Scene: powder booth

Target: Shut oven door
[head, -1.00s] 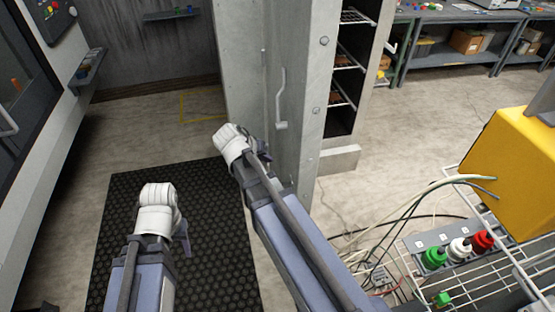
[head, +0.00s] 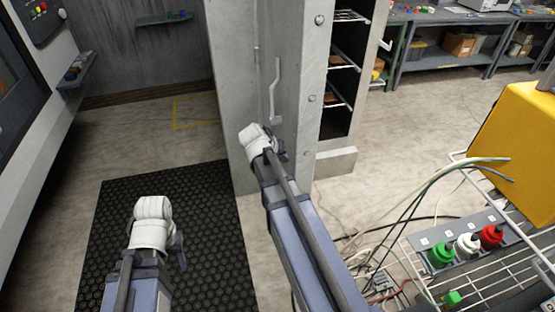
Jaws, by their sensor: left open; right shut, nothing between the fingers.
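The oven (head: 345,90) is a tall cabinet with wire racks showing in its dark interior. The grey oven door (head: 297,50) stands open at its left, with a pale handle (head: 275,90) on the door's face. My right gripper (head: 280,150) is shut and empty, just below the handle in the picture; I cannot tell whether it touches the door. My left gripper (head: 180,250) is open and empty, low at the left above the black mat. The fingers of both are small and partly hidden by my wrists.
A wire cart (head: 470,270) with a yellow box (head: 515,135), cables and green, white and red knobs stands close at the right. A black mat (head: 215,230) lies on the floor. Workbenches (head: 450,65) stand at the back right. Clear floor lies between them.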

